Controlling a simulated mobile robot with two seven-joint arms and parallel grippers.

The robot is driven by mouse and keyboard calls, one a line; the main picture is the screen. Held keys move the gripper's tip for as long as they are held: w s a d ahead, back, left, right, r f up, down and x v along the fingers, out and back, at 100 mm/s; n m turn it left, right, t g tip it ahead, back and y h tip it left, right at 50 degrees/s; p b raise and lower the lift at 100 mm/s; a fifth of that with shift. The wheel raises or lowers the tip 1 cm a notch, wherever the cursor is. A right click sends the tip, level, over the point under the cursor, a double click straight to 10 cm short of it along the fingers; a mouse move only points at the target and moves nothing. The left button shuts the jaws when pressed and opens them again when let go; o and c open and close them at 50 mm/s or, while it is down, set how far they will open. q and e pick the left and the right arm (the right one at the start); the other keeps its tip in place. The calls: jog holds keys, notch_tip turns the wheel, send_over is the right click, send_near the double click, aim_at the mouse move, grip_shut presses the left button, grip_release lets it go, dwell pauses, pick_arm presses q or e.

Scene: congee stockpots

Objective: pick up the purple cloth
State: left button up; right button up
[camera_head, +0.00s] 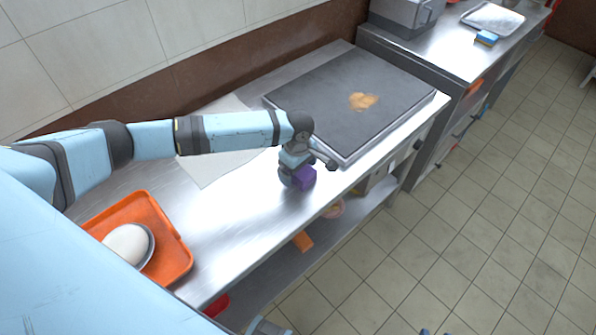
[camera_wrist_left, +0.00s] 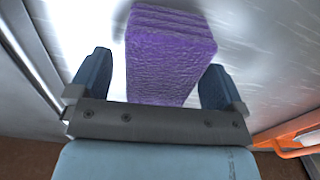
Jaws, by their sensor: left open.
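The purple cloth (camera_head: 303,178) is a small folded block on the steel counter, close to its front edge. My left gripper (camera_head: 291,178) is right at it in the head view and hides part of it. In the left wrist view the cloth (camera_wrist_left: 168,55) lies between the two blue fingers of the open left gripper (camera_wrist_left: 158,80).
A dark griddle plate (camera_head: 330,95) with a tan patch of food lies behind the cloth. An orange tray (camera_head: 178,262) with a white dish (camera_head: 128,243) is at the left. A blue and yellow sponge (camera_head: 487,38) lies on the far counter.

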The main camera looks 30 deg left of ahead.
pick_arm(q)
jog(key=shift+f, duration=0.15)
jog(key=c, duration=1)
notch_tip(320, 180, up, 20)
jog(key=shift+r+p, duration=0.1)
jog(key=shift+p, duration=0.3)
jog(key=shift+o, duration=0.6)
jog(key=shift+s, duration=0.1)
jog(key=shift+c, duration=0.2)
